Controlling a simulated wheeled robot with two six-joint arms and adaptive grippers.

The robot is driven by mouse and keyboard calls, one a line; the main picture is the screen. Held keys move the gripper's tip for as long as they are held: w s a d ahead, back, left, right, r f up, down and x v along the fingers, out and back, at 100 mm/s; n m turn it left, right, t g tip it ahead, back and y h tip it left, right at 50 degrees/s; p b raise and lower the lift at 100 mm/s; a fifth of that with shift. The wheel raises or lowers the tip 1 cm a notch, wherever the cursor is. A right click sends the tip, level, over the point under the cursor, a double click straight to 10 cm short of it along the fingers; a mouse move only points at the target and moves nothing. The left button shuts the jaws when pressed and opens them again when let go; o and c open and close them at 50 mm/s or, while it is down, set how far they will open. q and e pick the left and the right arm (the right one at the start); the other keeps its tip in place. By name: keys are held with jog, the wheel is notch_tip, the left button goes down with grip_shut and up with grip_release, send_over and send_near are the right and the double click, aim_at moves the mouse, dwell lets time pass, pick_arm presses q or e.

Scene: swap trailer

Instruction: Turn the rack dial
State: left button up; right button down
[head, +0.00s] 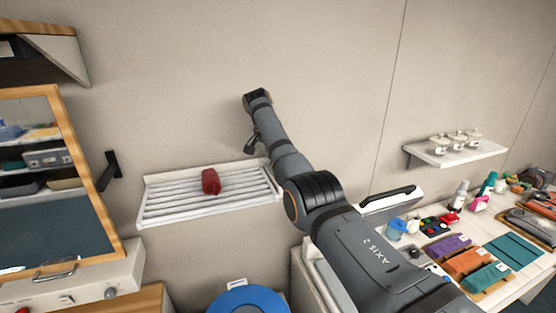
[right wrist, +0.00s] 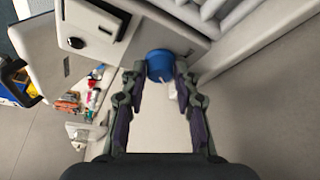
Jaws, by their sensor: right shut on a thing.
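The white slatted rack (head: 160,207) is fixed to the wall in the head view, with a dark red roll (head: 210,181) lying on it. My right arm reaches up across the head view, and its gripper (head: 251,146) hangs near the wall, just above the rack's right end. The dial cannot be made out in the head view. My left gripper is in neither view.
A mirror (head: 45,190) and a black wall bracket (head: 108,171) are left of the rack. A round blue top (head: 245,304) stands below it. A small shelf with jars (head: 458,152) and a cluttered counter (head: 450,233) are at right.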

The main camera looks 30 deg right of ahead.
jog(key=shift+f, duration=0.1)
jog(key=c, duration=1)
grip_release()
